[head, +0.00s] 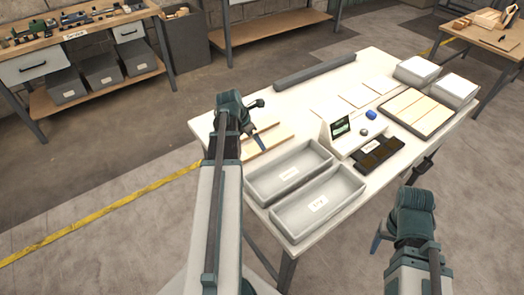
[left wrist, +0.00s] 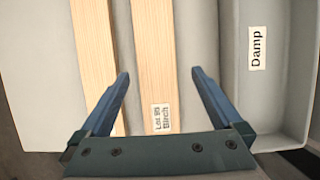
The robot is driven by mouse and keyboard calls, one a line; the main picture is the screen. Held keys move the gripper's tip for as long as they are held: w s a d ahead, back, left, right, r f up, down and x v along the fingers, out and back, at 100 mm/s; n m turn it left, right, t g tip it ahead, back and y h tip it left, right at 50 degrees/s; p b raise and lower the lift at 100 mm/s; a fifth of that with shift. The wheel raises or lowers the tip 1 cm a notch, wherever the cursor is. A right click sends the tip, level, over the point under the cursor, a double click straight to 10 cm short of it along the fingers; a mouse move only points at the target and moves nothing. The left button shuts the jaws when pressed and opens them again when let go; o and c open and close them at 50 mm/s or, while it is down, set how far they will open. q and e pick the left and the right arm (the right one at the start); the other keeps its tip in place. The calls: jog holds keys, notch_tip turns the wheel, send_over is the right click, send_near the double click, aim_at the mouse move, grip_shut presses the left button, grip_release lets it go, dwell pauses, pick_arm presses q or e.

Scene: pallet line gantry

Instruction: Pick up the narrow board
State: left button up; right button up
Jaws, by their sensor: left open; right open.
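Two pale wooden boards lie side by side on the white table, in the head view (head: 274,140) partly hidden by my left arm. In the left wrist view the left board (left wrist: 94,50) looks slightly narrower than the right board (left wrist: 153,50), which has a "Lot 95 Birch" label. My left gripper (left wrist: 160,74) is open and empty. The labelled board runs between its fingers in that view, with a gap on each side; the left board passes partly behind the left finger. My right gripper (head: 377,243) is open, off the table's front right side.
A grey bin (left wrist: 282,110) labelled "Damp" stands right of the boards in the left wrist view. In the head view, two grey bins (head: 300,232), a dark tray (head: 362,165), a slatted rack (head: 408,131) and a grey bar (head: 315,70) occupy the table (head: 222,108).

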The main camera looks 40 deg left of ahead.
pick_arm(q)
jog(key=shift+w+d+f+b, duration=0.1)
jog(key=shift+w+f+b, duration=0.7)
jog(key=shift+f+b, duration=0.3)
jog(key=shift+w+d+f+b, duration=0.1)
jog(key=shift+w+f+b, duration=0.7)
jog(key=shift+f+b, duration=0.3)
jog(key=shift+r, duration=0.1)
jog(key=c, duration=1.4)
jog(key=shift+c, duration=0.2)
jog(key=shift+r, duration=0.1)
notch_tip(320, 180, up, 10)
jog(key=p, duration=1)
